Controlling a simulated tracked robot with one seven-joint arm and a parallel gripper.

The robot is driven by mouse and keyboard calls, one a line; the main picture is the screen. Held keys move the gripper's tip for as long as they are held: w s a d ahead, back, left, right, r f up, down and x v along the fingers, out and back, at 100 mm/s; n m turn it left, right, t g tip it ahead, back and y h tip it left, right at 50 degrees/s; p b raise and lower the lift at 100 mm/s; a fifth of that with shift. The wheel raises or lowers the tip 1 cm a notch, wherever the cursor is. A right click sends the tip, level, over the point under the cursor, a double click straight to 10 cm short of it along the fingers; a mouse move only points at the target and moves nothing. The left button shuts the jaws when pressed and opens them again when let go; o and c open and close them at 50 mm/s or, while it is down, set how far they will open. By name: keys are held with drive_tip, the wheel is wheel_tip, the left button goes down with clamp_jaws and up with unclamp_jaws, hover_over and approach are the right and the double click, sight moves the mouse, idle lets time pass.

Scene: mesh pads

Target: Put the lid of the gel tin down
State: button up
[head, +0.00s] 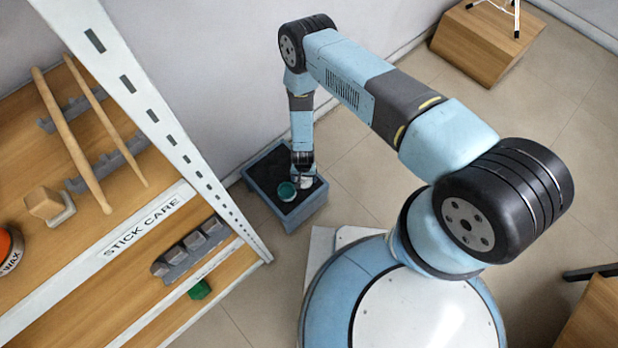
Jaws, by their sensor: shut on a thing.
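My gripper (303,173) points down over the blue-grey bin (297,217) on the floor, to the right of the shelf's foot. It is shut on a small pale thing, which looks like the lid (305,183) of the gel tin; the fingers partly hide it. A round teal tin (287,191), which looks like the gel tin with its top open, is just left of and nearer than the lid. Whether the lid touches the tin or the dark surface in the bin is too small to tell.
A wooden shelf with a "STICK CARE" label (143,226) stands left, holding sticks (72,140), grey racks (188,250), a wax tin (8,250) and a green block (199,289). A wooden box (486,40) stands back right. The floor right of the bin is clear.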

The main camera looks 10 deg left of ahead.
drive_tip(key=o, duration=0.8)
drive_tip(key=shift+o, duration=0.2)
wheel_tip(320, 180, up, 12)
idle(0.3)
